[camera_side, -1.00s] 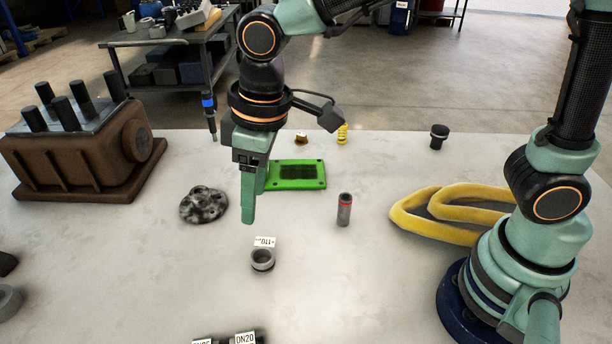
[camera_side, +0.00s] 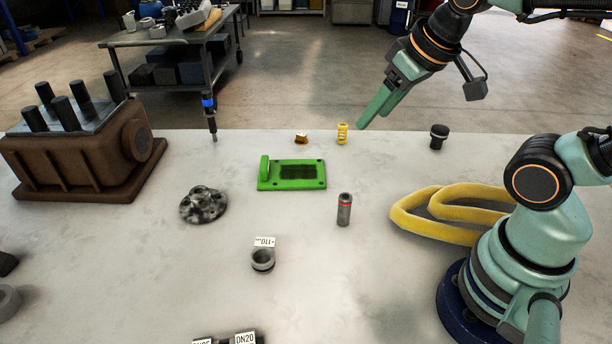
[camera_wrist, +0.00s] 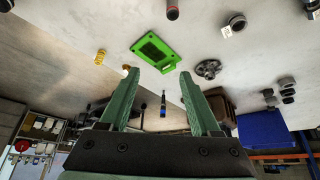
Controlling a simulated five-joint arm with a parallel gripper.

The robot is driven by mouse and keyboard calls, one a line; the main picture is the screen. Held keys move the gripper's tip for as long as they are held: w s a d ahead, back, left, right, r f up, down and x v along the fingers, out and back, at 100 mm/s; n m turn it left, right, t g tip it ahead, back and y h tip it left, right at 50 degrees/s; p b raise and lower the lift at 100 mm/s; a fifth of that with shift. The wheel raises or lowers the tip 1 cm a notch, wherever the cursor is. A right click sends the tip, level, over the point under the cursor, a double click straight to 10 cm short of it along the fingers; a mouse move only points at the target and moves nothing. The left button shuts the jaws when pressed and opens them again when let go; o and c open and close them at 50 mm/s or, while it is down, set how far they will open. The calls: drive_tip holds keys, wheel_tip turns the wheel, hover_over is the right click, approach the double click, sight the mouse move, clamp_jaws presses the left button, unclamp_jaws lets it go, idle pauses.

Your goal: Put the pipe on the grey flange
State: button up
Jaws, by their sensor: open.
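The grey flange (camera_side: 204,204), mottled with a raised hub, lies on the table left of centre; it also shows in the wrist view (camera_wrist: 208,69). Nothing sits on it. I cannot tell surely which part is the pipe. Labelled dark parts, one tagged DN20 (camera_side: 245,339), are cut off at the bottom edge. A short upright grey cylinder with a red band (camera_side: 344,209) stands right of centre; its end shows in the wrist view (camera_wrist: 172,10). My gripper (camera_side: 374,121) is open and empty, raised over the table's far side; both fingers show in the wrist view (camera_wrist: 160,76).
A green plate (camera_side: 291,175) lies behind the flange, with a yellow spring (camera_side: 342,134) beyond. A labelled grey ring (camera_side: 262,260) is in front. A yellow belt (camera_side: 410,220) lies right.

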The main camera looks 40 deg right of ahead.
drive_tip(key=shift+a, duration=0.1)
drive_tip(key=n+g, duration=0.6)
drive_tip(key=n, duration=0.6)
hover_over(215, 343)
wheel_tip(215, 343, down, 12)
drive_tip(key=f, duration=1.1)
drive_tip(key=shift+s+f, duration=0.3)
drive_tip(key=shift+f, duration=0.1)
clamp_jaws()
